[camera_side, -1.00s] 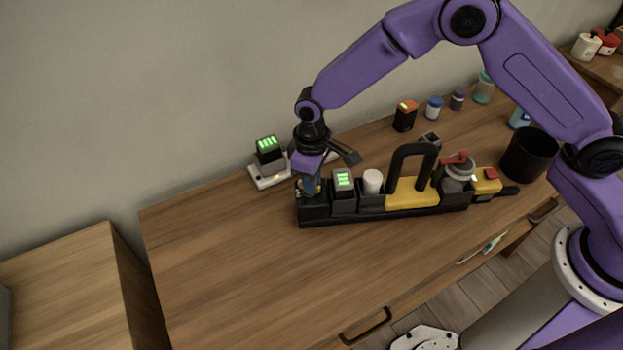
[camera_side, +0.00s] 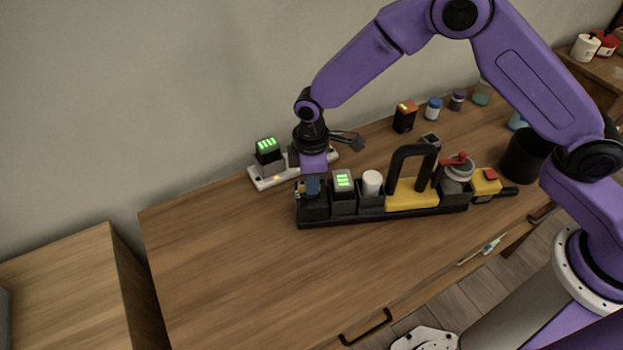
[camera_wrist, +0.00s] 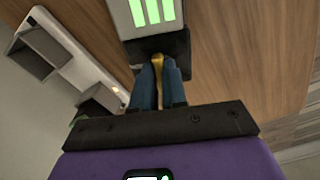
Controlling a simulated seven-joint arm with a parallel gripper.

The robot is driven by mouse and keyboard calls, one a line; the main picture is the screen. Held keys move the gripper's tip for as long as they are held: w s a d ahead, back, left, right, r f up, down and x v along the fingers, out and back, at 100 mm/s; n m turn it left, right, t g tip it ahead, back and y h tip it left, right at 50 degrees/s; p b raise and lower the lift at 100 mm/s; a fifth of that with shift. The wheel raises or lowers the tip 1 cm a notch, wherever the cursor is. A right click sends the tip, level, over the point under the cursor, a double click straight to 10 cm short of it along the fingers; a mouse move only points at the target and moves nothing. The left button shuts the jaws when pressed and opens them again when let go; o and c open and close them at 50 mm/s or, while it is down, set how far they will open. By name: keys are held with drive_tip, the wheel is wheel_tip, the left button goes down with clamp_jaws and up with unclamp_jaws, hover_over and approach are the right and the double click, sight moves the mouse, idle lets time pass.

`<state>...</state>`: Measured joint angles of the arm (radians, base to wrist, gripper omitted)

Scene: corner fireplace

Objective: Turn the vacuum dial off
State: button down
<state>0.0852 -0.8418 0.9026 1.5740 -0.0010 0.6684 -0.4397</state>
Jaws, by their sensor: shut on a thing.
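My gripper (camera_side: 311,190) points down at the left end of a long black holder (camera_side: 380,216). In the wrist view its blue fingers (camera_wrist: 159,75) are shut on a narrow gold knob (camera_wrist: 158,63), which looks like the vacuum dial. The knob stands on a black block (camera_wrist: 175,48), between the fingertips. In the side view the fingers hide most of the knob, and any dial markings are not visible. A grey block with a green lit bar display (camera_side: 343,181) sits just right of the gripper and also shows in the wrist view (camera_wrist: 153,12).
A white power strip (camera_side: 263,183) with a green-lit battery block (camera_side: 268,149) lies behind my gripper, close by. The table front left is clear.

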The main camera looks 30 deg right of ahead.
drive_tip(key=c, duration=1.2)
unclamp_jaws()
drive_tip(key=shift+o, duration=0.2)
wheel_tip(320, 180, up, 18)
drive_tip(key=shift+f, duration=0.25)
drive_tip(key=s+d, duration=1.1)
drive_tip(key=s, duration=0.3)
drive_tip(key=s+d+r+m, duration=0.1)
drive_tip(key=s+d, duration=1.1)
drive_tip(key=s, duration=0.2)
drive_tip(key=shift+s, duration=0.15)
